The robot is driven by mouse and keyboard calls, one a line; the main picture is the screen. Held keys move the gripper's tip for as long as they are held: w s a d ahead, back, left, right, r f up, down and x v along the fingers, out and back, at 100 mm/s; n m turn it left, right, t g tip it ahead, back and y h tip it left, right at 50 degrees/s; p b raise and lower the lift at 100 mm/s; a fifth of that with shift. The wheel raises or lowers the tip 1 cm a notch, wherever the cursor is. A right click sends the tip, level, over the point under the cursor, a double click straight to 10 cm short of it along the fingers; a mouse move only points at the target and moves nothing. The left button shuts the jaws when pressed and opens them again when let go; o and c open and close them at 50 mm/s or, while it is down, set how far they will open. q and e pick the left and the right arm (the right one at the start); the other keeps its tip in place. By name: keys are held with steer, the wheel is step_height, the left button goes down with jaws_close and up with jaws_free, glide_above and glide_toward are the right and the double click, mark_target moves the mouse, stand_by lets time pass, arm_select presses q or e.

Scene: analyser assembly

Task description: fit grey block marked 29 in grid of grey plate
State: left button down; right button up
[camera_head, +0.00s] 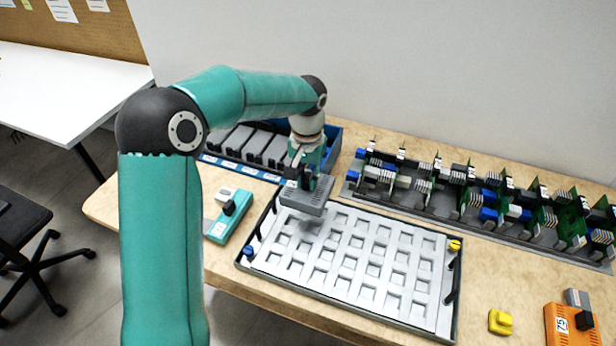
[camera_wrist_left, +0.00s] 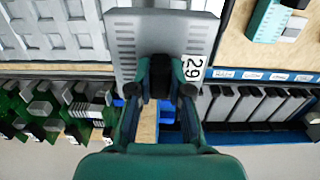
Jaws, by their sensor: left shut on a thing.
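A grey block (camera_head: 305,196) hangs in my left gripper (camera_head: 308,178) above the back left corner of the grey plate. In the left wrist view the block (camera_wrist_left: 124,45) shows a white label reading 29 (camera_wrist_left: 194,68), and the left gripper (camera_wrist_left: 172,92) is shut on it. The grey plate (camera_head: 330,288) lies on the table with a grid of square pockets, all of the visible ones empty. Its far edge also shows in the left wrist view (camera_wrist_left: 50,56). The block covers part of the plate's back left area. My right gripper is out of view.
A blue bin (camera_head: 334,140) with several grey blocks stands behind the plate. A rack (camera_head: 400,203) of green circuit boards stands at the back right. A teal device (camera_head: 229,216) lies left of the plate. A yellow piece (camera_head: 501,322) and an orange device (camera_head: 570,326) lie front right.

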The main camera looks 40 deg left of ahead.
mark_target(306, 192)
arm_select(q)
steer(key=shift+f+b, duration=2.85)
steer(key=shift+f, duration=1.1)
steer(key=shift+s, duration=0.2)
steer(key=shift+f, duration=0.25)
steer(key=c, duration=1)
jaws_free()
steer(key=shift+o, duration=0.2)
steer(key=shift+r+p, duration=1.35)
steer(key=shift+r, duration=0.7)
steer(key=shift+r+p, duration=2.7)
steer(key=shift+r, duration=0.75)
